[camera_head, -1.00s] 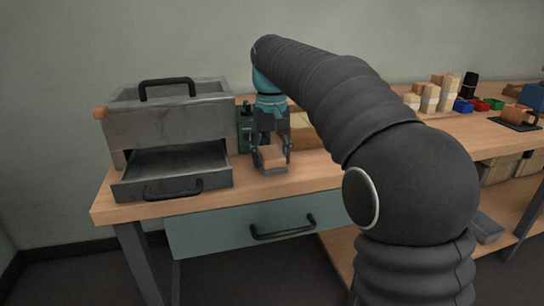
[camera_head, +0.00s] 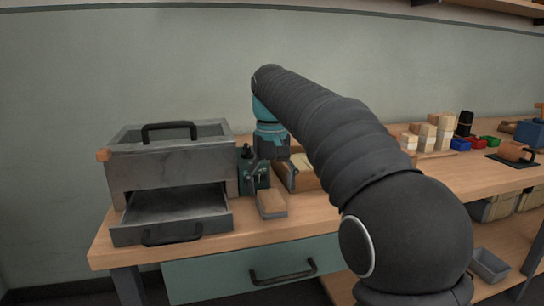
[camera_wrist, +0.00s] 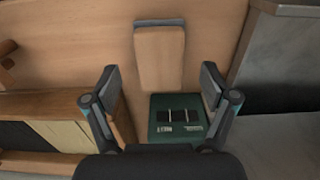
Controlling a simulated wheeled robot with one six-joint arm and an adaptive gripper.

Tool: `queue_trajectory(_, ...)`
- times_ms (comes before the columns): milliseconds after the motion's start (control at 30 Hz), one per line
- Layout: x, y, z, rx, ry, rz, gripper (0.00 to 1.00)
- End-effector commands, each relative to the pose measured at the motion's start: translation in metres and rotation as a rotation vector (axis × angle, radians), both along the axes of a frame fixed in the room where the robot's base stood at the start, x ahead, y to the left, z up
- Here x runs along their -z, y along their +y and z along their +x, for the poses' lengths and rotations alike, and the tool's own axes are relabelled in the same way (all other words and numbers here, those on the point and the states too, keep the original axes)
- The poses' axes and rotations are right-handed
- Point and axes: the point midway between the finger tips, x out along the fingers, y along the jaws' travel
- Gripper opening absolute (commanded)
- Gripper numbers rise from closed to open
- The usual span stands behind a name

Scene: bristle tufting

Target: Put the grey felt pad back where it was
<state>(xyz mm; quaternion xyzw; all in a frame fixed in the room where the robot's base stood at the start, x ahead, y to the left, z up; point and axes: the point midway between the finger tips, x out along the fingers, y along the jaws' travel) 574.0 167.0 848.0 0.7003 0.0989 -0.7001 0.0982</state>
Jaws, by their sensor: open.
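A tan wooden block with a grey layer along its edge (camera_head: 271,203) lies on the bench just right of the metal drawer box. The grey layer looks like the felt pad, but I cannot tell if it is a separate piece. In the wrist view the block (camera_wrist: 160,58) lies flat, with the grey strip (camera_wrist: 160,22) at its far end. My gripper (camera_wrist: 160,78) is open and empty, its fingers apart on either side of the block's near end. In the head view my gripper (camera_head: 258,180) hangs above and behind the block, apart from it.
A metal box (camera_head: 165,168) with an open, empty-looking lower drawer (camera_head: 175,207) stands left. A dark green device (camera_wrist: 176,120) sits close behind the block. A wooden tray (camera_head: 303,180) is right of it. Blocks and coloured bins (camera_head: 465,143) stand far right. The bench front is clear.

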Motion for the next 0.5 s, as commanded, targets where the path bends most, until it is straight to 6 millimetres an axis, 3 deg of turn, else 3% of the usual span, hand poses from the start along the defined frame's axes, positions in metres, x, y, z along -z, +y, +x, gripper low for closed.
queue_trajectory(167,-0.042,0.000,0.001,0.000,-0.003,0.001,0.85)
queue_trajectory(500,-0.078,0.000,0.001,0.000,-0.001,0.000,0.85)
